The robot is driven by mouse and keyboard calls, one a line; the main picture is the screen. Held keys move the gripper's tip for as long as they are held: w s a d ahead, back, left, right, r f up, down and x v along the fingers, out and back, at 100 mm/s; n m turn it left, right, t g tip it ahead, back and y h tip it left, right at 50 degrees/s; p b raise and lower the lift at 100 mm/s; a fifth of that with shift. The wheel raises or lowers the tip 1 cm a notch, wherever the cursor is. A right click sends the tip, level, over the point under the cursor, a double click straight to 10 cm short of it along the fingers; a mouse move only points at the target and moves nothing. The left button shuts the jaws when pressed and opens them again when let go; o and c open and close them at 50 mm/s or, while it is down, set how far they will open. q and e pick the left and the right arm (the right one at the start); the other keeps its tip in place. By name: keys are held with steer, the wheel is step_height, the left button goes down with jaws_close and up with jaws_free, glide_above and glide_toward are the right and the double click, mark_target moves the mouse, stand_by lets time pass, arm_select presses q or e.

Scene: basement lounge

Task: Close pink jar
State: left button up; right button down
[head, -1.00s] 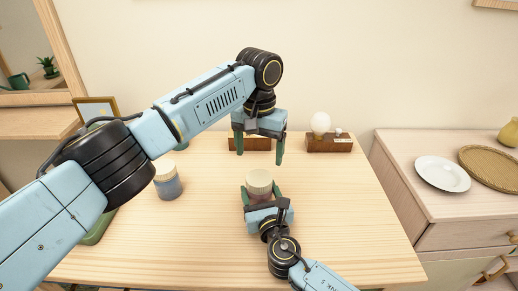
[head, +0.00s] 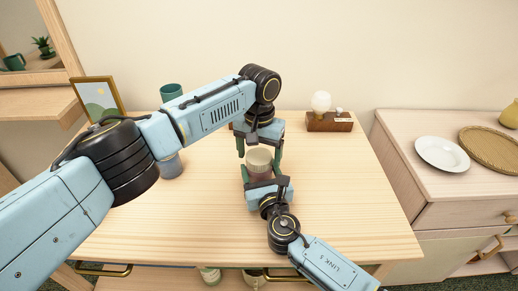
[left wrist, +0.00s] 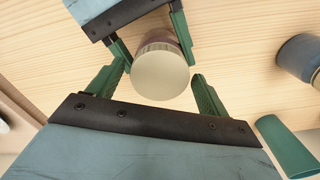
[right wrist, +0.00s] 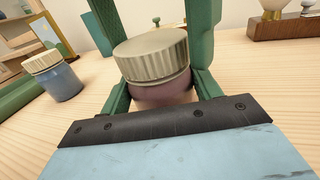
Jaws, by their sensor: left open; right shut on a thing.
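The pink jar (right wrist: 163,93) stands on the wooden table with a cream ribbed lid (right wrist: 152,55) on its top; whether the lid is screwed tight I cannot tell. My right gripper (head: 262,178) is shut on the jar body from the near side. My left gripper (head: 259,150) comes down from above, open, its fingers on either side of the lid. In the left wrist view the lid (left wrist: 160,75) lies between the open fingertips (left wrist: 160,76), with gaps visible. In the head view the jar body is partly hidden by the right gripper.
A blue jar with a cream lid (right wrist: 55,77) stands to the left, partly behind my left arm in the head view. A green cup (head: 171,92), a picture frame (head: 99,98) and a wooden lamp block (head: 329,122) stand at the back. The table's right side is clear.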

arm_select(q)
steer(key=c, duration=1)
steer(key=o, duration=1.2)
steer(key=shift+c, duration=0.2)
steer(key=shift+r, duration=0.15)
arm_select(e)
steer(key=shift+c, duration=1.3)
jaws_free()
arm_select(q)
step_height(320, 180, up, 12)
arm_select(e)
steer(key=shift+s, duration=0.1)
